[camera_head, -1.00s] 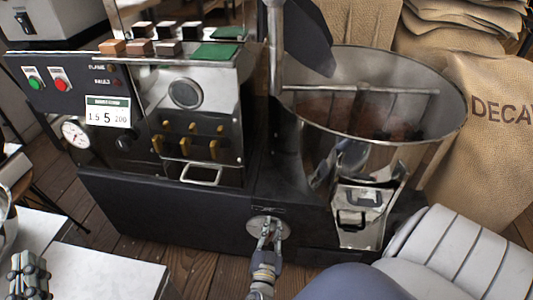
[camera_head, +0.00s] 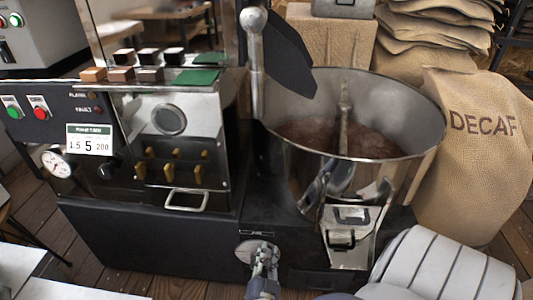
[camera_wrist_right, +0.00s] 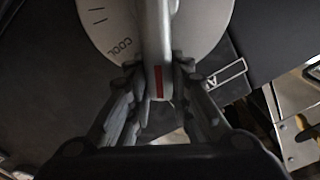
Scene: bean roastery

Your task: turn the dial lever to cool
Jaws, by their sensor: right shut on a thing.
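The dial (camera_head: 250,246) is a pale round plate low on the front of the dark roaster base. In the right wrist view the dial plate (camera_wrist_right: 207,22) carries the word COOL (camera_wrist_right: 123,47) and short dark tick lines. The grey dial lever (camera_wrist_right: 157,30) has a red mark near its end and stands just right of the word COOL in that view. My right gripper (camera_wrist_right: 158,83) is shut on the lever, with a toothed finger on each side. In the head view my right gripper (camera_head: 263,262) covers part of the dial. My left gripper is out of view.
A steel cooling bin (camera_head: 425,130) with brown beans and a stirring arm stands right of the dial. A steel chute (camera_head: 350,257) hangs below it. A control panel (camera_head: 40,125) is at left. A DECAF sack (camera_head: 480,170) stands at right, near a pale ribbed object (camera_head: 440,265).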

